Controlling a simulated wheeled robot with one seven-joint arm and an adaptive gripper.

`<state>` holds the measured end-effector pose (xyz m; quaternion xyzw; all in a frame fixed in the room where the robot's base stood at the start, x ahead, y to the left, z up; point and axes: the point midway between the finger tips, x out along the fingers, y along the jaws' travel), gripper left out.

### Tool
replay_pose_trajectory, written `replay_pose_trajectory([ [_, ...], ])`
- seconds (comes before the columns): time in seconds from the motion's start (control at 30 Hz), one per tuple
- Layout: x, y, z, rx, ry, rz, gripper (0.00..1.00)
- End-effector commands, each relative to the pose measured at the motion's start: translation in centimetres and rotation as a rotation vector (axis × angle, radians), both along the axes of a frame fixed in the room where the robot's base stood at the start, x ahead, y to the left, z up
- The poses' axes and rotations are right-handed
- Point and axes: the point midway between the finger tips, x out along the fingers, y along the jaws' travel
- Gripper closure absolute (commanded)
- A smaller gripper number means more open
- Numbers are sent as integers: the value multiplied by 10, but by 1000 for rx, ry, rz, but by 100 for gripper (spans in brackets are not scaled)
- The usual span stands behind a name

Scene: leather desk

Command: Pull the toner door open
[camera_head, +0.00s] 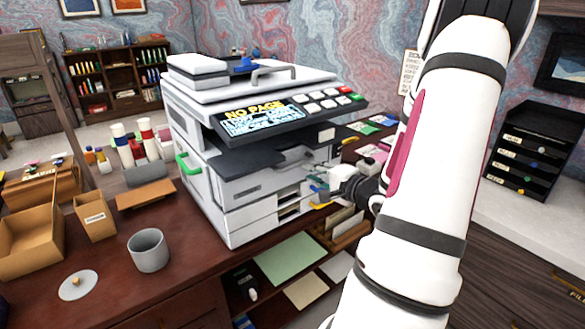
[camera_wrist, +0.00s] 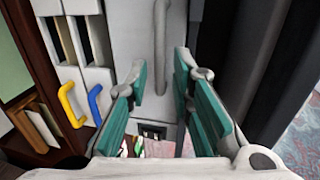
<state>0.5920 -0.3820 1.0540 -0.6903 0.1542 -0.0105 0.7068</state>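A white and grey copier (camera_head: 235,185) stands on the desk. In the wrist view, a white panel (camera_wrist: 137,25) carries a long grey bar handle (camera_wrist: 161,45); no label shows whether this is the toner door. My gripper (camera_wrist: 160,88) is open, with teal pads on either side of the handle's line. The handle lies ahead of the fingertips; whether its lower end is between them is unclear. In the head view, my gripper (camera_head: 333,184) is at the copier's front right corner, partly hidden by my arm.
Yellow (camera_wrist: 70,105) and blue (camera_wrist: 95,103) handles sit on the drawers just left of my gripper. A green handle (camera_head: 187,164) is on the copier's left side. A grey cup (camera_head: 148,252) stands on the front desk. A dark surface rises at right in the wrist view.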

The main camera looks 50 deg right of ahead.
Motion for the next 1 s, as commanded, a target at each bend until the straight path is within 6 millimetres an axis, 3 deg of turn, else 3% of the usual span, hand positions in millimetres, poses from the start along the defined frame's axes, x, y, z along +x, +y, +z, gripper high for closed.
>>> replay_pose_trajectory([
  [0.2,43,-10,-11,-1,0,1,79],
  [0.43,75,-17,-17,-1,1,1,79],
  [0.9,86,-21,-19,-1,2,-1,79],
  [1.0,86,-21,-19,-1,2,-1,99],
])
